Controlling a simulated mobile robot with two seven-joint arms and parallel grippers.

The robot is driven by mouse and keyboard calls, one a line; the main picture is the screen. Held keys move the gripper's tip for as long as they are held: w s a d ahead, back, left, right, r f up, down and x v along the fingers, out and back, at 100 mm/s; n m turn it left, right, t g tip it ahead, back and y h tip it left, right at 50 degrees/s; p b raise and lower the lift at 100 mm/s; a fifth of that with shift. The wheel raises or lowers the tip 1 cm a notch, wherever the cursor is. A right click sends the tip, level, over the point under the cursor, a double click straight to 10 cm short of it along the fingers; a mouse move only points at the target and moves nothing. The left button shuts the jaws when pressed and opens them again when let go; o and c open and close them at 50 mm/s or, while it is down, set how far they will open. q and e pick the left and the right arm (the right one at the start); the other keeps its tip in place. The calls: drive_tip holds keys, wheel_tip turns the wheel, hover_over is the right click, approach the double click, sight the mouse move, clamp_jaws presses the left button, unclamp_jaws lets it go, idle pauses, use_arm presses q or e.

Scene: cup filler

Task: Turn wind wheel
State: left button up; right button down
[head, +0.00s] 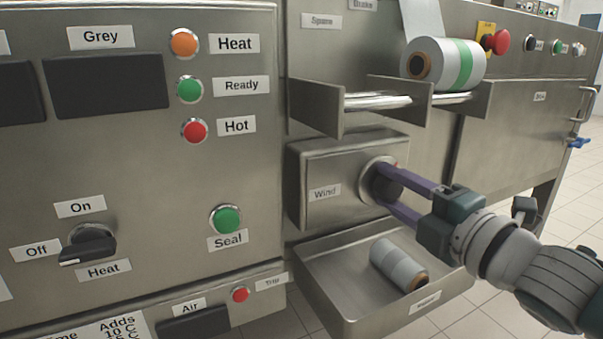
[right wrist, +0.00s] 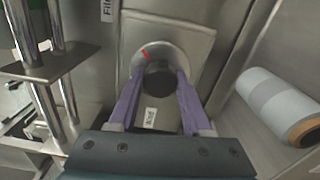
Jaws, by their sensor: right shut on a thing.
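The wind wheel is a dark round knob (head: 386,184) on a pale round plate, on the front of a steel box labelled "Wind" (head: 325,193). It also shows in the right wrist view as a dark knob (right wrist: 158,82), with a red mark on the plate at its upper left. My right gripper (head: 396,190) has its two purple fingers on either side of the knob and is shut on it. In the right wrist view the fingertips (right wrist: 158,80) touch the knob's sides. My left gripper is not in view.
A tray (head: 330,309) below the box holds a grey roll (head: 398,265). Above, a film roll with a green band (head: 444,65) sits on metal bars. A control panel with a green Seal button (head: 226,219) stands at left.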

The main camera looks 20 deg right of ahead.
drive_tip(key=m+p, duration=0.2)
drive_tip(key=m, duration=0.2)
drive_tip(key=shift+r+m, duration=0.15)
drive_tip(key=shift+m, duration=0.25)
drive_tip(key=m+p, duration=0.1)
drive_tip(key=m, duration=0.2)
drive_tip(key=shift+m, duration=0.3)
drive_tip(key=m+p, duration=0.1)
drive_tip(key=m, duration=0.3)
drive_tip(key=shift+p, duration=0.35)
drive_tip(key=m, duration=0.4)
drive_tip(key=shift+p, duration=0.3)
drive_tip(key=m, duration=0.4)
drive_tip(key=shift+d+m, duration=0.1)
drive_tip(key=shift+m, duration=0.2)
drive_tip(key=m, duration=0.4)
drive_tip(key=shift+m, duration=0.3)
drive_tip(key=m, duration=0.4)
drive_tip(key=shift+m+b, duration=0.5)
drive_tip(key=shift+m, duration=1.4)
